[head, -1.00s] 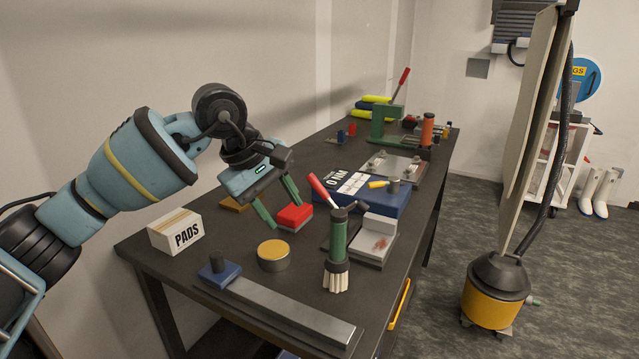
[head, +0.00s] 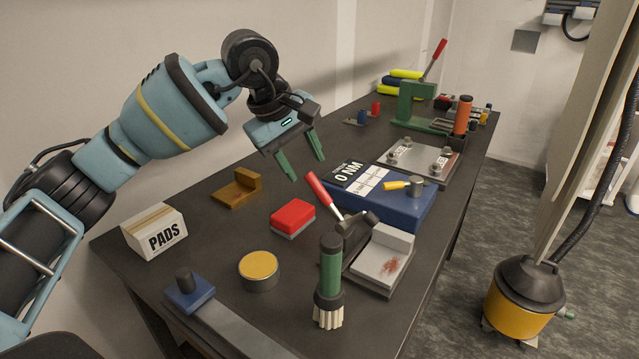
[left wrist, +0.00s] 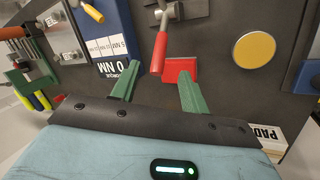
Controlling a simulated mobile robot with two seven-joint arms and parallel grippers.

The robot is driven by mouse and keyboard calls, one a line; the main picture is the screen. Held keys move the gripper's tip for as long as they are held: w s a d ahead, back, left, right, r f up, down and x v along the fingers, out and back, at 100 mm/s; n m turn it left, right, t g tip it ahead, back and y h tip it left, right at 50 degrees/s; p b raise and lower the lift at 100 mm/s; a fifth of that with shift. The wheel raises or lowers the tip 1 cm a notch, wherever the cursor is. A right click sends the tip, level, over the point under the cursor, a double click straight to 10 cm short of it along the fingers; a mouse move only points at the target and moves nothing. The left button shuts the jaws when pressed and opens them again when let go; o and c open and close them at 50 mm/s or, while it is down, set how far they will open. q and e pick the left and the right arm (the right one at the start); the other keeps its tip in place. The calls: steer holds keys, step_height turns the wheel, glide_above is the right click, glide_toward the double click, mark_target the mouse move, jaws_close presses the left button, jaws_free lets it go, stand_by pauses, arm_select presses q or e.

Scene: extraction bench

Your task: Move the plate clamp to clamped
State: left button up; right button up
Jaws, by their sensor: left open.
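The plate clamp has a red-handled lever (head: 322,195) that slants up and left from a dark clamp body beside a grey block with a reddish-brown stained plate (head: 380,264). My left gripper (head: 306,167) is open and empty above the bench, up and left of the red handle's tip in the head view. In the left wrist view, the red handle (left wrist: 158,52) shows between the directions of the two green fingers (left wrist: 158,68), with no visible contact. The clamp's foot is partly hidden by the green-handled brush. My right gripper is not in view.
The green brush (head: 330,270) stands just in front of the clamp. A red block (head: 293,217), a yellow-topped tin (head: 259,268) and a pads box (head: 155,232) lie left. Bench between brown bracket (head: 240,187) and red block is clear.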

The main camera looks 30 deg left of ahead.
mark_target(314, 181)
arm_select(q)
steer(key=shift+w+d+f, duration=0.1)
steer(key=shift+f, duration=0.35)
steer(key=x, duration=0.6)
steer(key=shift+w+r, duration=0.1)
steer(key=shift+w+f, duration=0.2)
steer(key=shift+f, duration=0.25)
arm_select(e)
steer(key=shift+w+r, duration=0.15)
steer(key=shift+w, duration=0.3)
arm_select(q)
steer(key=c, duration=0.9)
jaws_close()
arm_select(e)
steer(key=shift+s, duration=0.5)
